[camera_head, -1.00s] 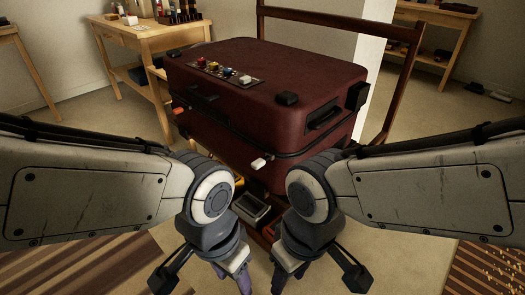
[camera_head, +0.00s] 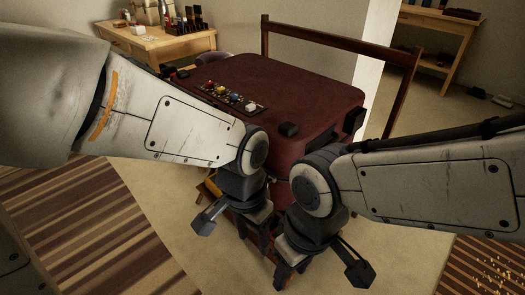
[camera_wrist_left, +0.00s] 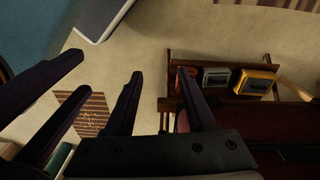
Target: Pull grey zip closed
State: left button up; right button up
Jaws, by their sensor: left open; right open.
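The dark red suitcase (camera_head: 290,85) lies flat on a wooden stand in the head view. Its front side is mostly hidden behind my arms, and the grey zip pull is hidden there too. My left gripper (camera_head: 258,240) hangs in front of the suitcase, open and empty. In the left wrist view its fingers (camera_wrist_left: 160,85) are spread, with the suitcase edge (camera_wrist_left: 285,120) at the lower right. My right gripper (camera_head: 285,275) is close beside it on the right, open with nothing visible in it.
A coloured panel (camera_head: 228,96) and dark corner pieces sit on the suitcase lid. The wooden rack (camera_head: 340,42) rises behind it. A lower shelf with small boxes (camera_wrist_left: 255,82) shows in the left wrist view. A side table (camera_head: 160,42) stands at the back left.

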pick_arm(q)
jog(key=w+d+r+m+p, duration=0.1)
jog(key=w+r+p, duration=0.4)
jog(key=w+p, duration=0.35)
jog(key=w+d+r+p, duration=0.1)
jog(key=w+r+p, duration=0.5)
jog(key=p, duration=0.4)
jog(key=shift+y, duration=0.3)
jog(key=f, duration=0.3)
jog(key=w+f+b, duration=0.1)
jog(key=f, duration=0.3)
jog(key=f+b, duration=0.1)
jog(key=f, duration=0.3)
jog(key=shift+w+a+f, duration=0.15)
jog(key=shift+a+f, duration=0.05)
jog(key=shift+f, duration=0.05)
pick_arm(e)
notch_tip(320, 180, up, 19)
jog(key=shift+r, duration=0.1)
pick_arm(q)
grip_shut()
